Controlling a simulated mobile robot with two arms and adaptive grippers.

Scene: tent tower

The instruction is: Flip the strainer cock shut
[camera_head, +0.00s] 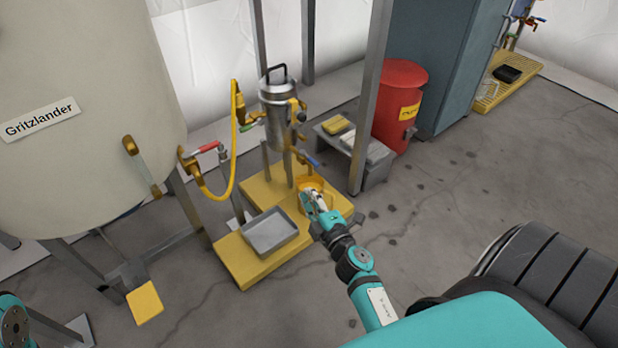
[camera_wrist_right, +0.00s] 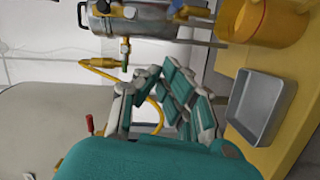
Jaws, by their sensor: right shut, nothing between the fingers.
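The strainer is a steel canister (camera_head: 278,112) with a black top handle on a stand; it shows sideways at the top of the right wrist view (camera_wrist_right: 145,20). A cock with a blue lever (camera_head: 307,158) sits below it, the lever slanting down to the right. My right gripper (camera_head: 316,198) is shut and empty, below that lever and in front of the yellow bucket (camera_head: 304,183). It looks apart from the lever. Its closed fingers fill the middle of the right wrist view (camera_wrist_right: 165,85). My left gripper is out of view; only part of that arm shows at lower left.
A grey tray (camera_head: 270,232) lies on the yellow platform (camera_head: 248,262). A red-handled valve (camera_head: 207,148) and yellow hose (camera_head: 224,190) join the large tank (camera_head: 80,110). A metal post (camera_head: 370,95) and red bin (camera_head: 399,100) stand to the right.

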